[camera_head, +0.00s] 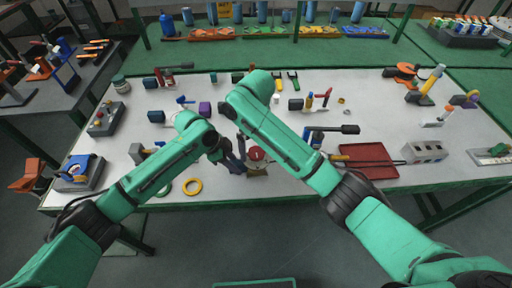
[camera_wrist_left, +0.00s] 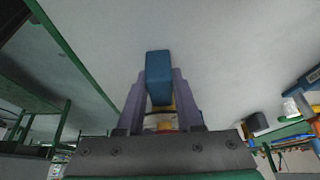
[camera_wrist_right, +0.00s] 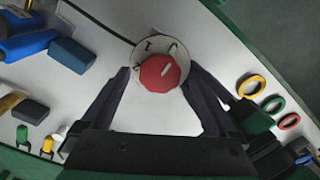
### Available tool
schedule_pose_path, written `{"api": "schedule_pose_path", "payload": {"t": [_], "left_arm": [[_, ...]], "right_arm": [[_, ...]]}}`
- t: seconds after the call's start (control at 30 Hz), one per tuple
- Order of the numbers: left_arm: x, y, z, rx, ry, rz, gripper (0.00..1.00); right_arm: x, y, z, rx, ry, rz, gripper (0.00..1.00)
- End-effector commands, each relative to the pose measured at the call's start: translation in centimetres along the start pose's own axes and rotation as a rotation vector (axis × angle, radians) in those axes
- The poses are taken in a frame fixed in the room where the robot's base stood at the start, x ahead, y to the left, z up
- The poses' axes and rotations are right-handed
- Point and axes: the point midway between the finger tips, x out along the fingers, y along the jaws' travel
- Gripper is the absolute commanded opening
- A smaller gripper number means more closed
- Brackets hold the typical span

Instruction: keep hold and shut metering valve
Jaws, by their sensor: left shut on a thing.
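The metering valve seems to be the red faceted knob (camera_wrist_right: 158,74) on a round pale base in the right wrist view. In the head view a red knob (camera_head: 257,154) sits near the table's front edge. My right gripper (camera_wrist_right: 158,70) is open, its dark fingers spread on either side of the knob; contact cannot be told. My left gripper (camera_wrist_left: 158,84) is shut on a blue block-like part (camera_wrist_left: 158,68), with yellow and red parts showing behind it between the purple fingers. In the head view both grippers are close together beside the knob and partly hidden by my arms.
A red tray (camera_head: 368,160) and a grey block with holes (camera_head: 424,151) lie to the right. In the right wrist view, coloured rings (camera_wrist_right: 251,87) and blue blocks (camera_wrist_right: 72,55) flank the knob.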

Motion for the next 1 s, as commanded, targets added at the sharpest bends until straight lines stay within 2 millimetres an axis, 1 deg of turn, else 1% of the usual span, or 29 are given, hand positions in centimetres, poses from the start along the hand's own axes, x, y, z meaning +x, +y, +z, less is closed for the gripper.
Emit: {"api": "schedule_pose_path", "payload": {"t": [0.13, 0.23, 0.43, 0.5, 0.6, 0.7, 0.8, 1.0], "left_arm": [[0.1, 0.1, 0.0, -0.001, 0.0, 0.003, 0.0], [0.1, 0.1, 0.0, -0.001, 0.0, 0.003, 0.0], [0.1, 0.1, 0.0, -0.001, 0.0, 0.002, 0.0], [0.1, 0.1, 0.0, -0.001, 0.0, 0.002, 0.0], [0.1, 0.1, 0.0, -0.001, 0.0, 0.002, 0.0], [0.1, 0.0, 0.0, -0.001, 0.0, 0.001, 0.0], [0.1, 0.0, 0.0, 0.0, 0.0, 0.001, 0.0], [0.0, 0.0, 0.0, 0.0, 0.0, 0.001, 0.0]], "right_arm": [[-0.1, 0.0, 0.0, 0.0, -0.001, 0.0, 0.94], [-1.2, 0.0, -0.1, -0.001, 0.002, 0.0, 0.94], [-5.3, 0.4, 0.0, 0.002, 0.004, 0.011, 0.94], [-7.5, 0.3, -0.1, -0.001, 0.007, 0.008, 0.94], [-9.9, 0.2, -0.1, 0.001, 0.005, 0.007, 0.94], [-11.4, 0.1, -0.1, 0.002, 0.002, 0.004, 0.94], [-12.0, 0.1, 0.0, 0.0, 0.0, 0.002, 0.94], [-12.0, 0.0, 0.0, 0.0, -0.001, 0.0, 0.94]]}}
